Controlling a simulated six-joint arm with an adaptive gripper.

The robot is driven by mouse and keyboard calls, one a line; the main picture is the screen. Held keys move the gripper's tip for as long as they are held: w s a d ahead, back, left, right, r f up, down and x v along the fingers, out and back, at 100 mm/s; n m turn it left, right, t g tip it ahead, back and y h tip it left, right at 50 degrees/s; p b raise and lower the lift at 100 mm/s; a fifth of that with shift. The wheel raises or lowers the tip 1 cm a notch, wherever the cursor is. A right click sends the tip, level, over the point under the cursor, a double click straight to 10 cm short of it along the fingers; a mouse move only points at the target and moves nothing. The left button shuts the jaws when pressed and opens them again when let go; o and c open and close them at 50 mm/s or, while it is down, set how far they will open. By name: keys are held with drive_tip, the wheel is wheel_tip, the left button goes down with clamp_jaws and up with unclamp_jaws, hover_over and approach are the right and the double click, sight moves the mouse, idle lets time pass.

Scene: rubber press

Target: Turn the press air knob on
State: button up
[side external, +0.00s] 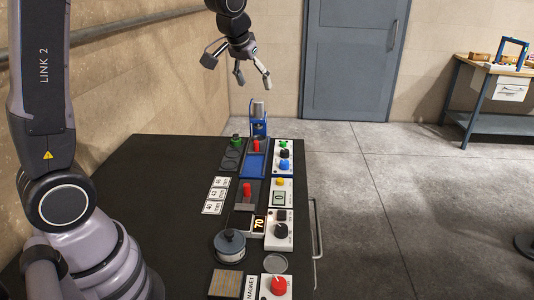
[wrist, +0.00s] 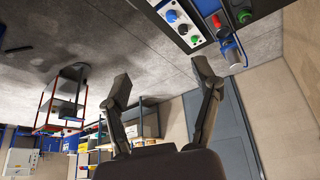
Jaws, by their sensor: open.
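The blue press (side external: 259,127) stands at the far end of the black table, with a grey cylinder on top. To its right is a white control box (side external: 276,160) with a green knob (side external: 283,144), a black knob (side external: 284,154) and a blue knob (side external: 284,166) in a row. I cannot read which is the air knob or its setting. In the wrist view the green (wrist: 195,40), black (wrist: 183,29) and blue (wrist: 171,16) knobs show at the top. My gripper (side external: 253,80) is open and empty, high above the press, apart from everything.
Nearer boxes carry a yellow knob (side external: 281,181), a black knob (side external: 281,229) and a red knob (side external: 278,286). A round grey device (side external: 230,246) and white cards (side external: 216,195) lie on the black table (side external: 150,190). A wall is left; open floor lies right.

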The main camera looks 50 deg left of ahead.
drive_tip(key=w+a+f+n, duration=0.1)
drive_tip(key=w+a+f, duration=0.2)
drive_tip(key=w+f, duration=0.55)
drive_tip(key=n, duration=0.2)
approach(284, 162)
drive_tip(key=shift+g+y, duration=0.3)
drive_tip(key=x, duration=0.9)
drive_tip(key=shift+w+d+f, duration=0.15)
drive_tip(key=shift+w+f, duration=0.05)
drive_tip(key=shift+w, duration=0.2)
drive_tip(key=c, duration=1.2)
drive_tip(key=shift+o, duration=0.2)
